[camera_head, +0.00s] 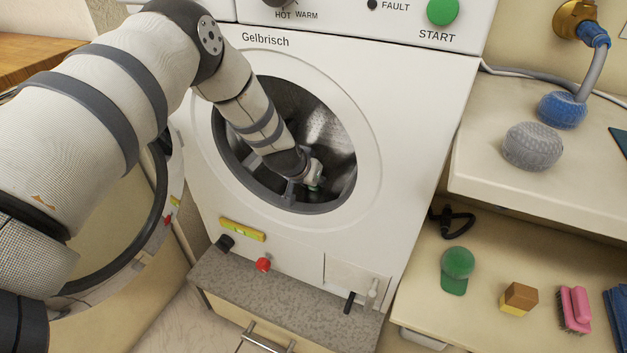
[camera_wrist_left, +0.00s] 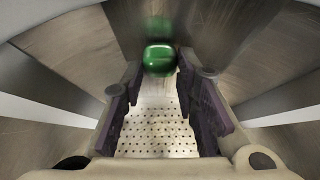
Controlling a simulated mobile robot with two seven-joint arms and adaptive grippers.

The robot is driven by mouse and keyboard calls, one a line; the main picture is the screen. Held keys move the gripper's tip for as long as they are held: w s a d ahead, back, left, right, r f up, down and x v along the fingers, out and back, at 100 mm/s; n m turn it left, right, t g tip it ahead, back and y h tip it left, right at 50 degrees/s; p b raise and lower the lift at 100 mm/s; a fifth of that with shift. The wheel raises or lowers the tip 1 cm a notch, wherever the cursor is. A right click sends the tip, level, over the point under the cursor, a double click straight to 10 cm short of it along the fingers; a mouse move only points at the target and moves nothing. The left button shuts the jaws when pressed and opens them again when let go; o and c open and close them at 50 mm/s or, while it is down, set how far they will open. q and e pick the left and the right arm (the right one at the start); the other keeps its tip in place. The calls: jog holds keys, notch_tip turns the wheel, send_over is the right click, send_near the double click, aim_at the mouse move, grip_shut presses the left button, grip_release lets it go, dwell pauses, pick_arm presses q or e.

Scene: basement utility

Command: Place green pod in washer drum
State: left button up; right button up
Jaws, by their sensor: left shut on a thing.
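The washer (camera_head: 400,110) has its round door open, and its perforated metal drum (camera_head: 325,125) shows inside. My left arm reaches through the opening, and my left gripper (camera_head: 305,182) is inside the drum, low and near the front. It is shut on the green pod (camera_wrist_left: 158,60), a glossy green thing held between the fingertips in the left wrist view. Only a small bit of green shows at the gripper in the head view. The drum's perforated wall (camera_wrist_left: 158,130) lies beyond the fingers. My right gripper is not in view.
The open door (camera_head: 145,250) hangs left under my arm.

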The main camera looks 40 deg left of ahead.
pick_arm(q)
jog(key=o, duration=0.9)
jog(key=shift+o, duration=0.2)
